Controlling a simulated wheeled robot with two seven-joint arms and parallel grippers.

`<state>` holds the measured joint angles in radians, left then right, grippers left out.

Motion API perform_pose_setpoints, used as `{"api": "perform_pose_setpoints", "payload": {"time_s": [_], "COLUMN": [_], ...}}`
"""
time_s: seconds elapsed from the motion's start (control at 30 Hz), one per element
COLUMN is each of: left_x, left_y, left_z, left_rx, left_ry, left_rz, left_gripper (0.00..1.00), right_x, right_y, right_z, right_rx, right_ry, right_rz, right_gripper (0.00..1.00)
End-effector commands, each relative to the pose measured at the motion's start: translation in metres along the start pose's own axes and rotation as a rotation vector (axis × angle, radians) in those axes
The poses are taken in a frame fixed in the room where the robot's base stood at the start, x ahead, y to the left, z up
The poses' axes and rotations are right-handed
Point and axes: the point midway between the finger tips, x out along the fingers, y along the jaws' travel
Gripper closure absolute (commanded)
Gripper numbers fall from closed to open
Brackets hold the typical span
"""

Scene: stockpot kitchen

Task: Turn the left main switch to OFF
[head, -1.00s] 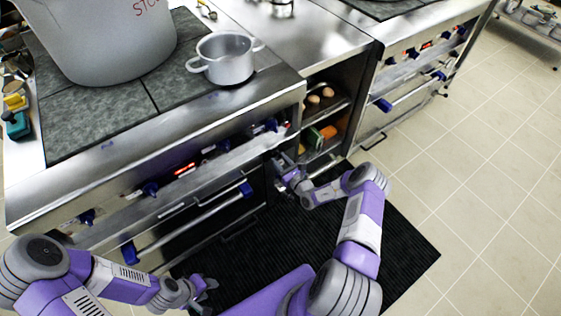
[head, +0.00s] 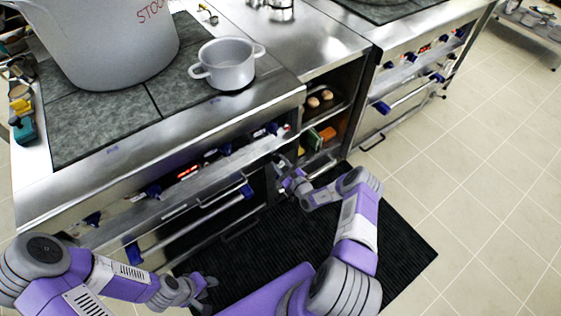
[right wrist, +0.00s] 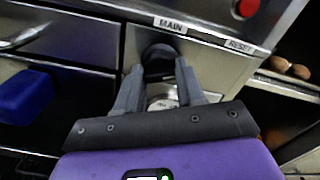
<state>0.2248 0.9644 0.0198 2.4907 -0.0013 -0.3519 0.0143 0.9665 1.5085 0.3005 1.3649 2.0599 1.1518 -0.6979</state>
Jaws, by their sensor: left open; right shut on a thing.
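The main switch (right wrist: 158,58) is a dark round knob under a MAIN label (right wrist: 170,24) on the stove's metal front, in the right wrist view. My right gripper (right wrist: 159,70) has its two fingers on either side of this knob and is shut on it. In the head view the right gripper (head: 280,164) is at the right end of the near stove's front, and the knob is too small and covered to make out. The knob's pointer and OFF mark cannot be read. My left gripper (head: 205,288) is open and empty, low over the dark floor mat.
A red button (right wrist: 246,8) and a RESET label (right wrist: 240,46) are right of the switch. An oven handle with blue ends (head: 193,221) runs along the stove front. A large stockpot (head: 105,45) and a small pot (head: 228,66) stand on top. Open shelves (head: 325,105) are to the right.

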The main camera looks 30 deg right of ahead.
Motion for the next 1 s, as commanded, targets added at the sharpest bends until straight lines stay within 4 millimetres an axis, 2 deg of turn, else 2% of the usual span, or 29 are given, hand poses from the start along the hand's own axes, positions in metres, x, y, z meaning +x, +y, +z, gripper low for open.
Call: {"api": "perform_pose_setpoints", "payload": {"time_s": [0.3,1.0], "left_x": [-0.02,-0.052], "left_y": [0.007,0.019], "left_z": [0.001,0.002], "left_rx": [0.0,0.0], "left_ry": [0.0,0.0], "left_rz": [0.0,0.0], "left_gripper": [0.57,0.57], "right_x": [-0.001,-0.001], "right_y": [0.0,0.0], "right_z": [0.001,0.0], "right_rx": [-0.301,-0.932], "right_ry": [0.002,0.002], "right_rz": [0.002,0.002], "right_gripper": [0.92,0.92]}}
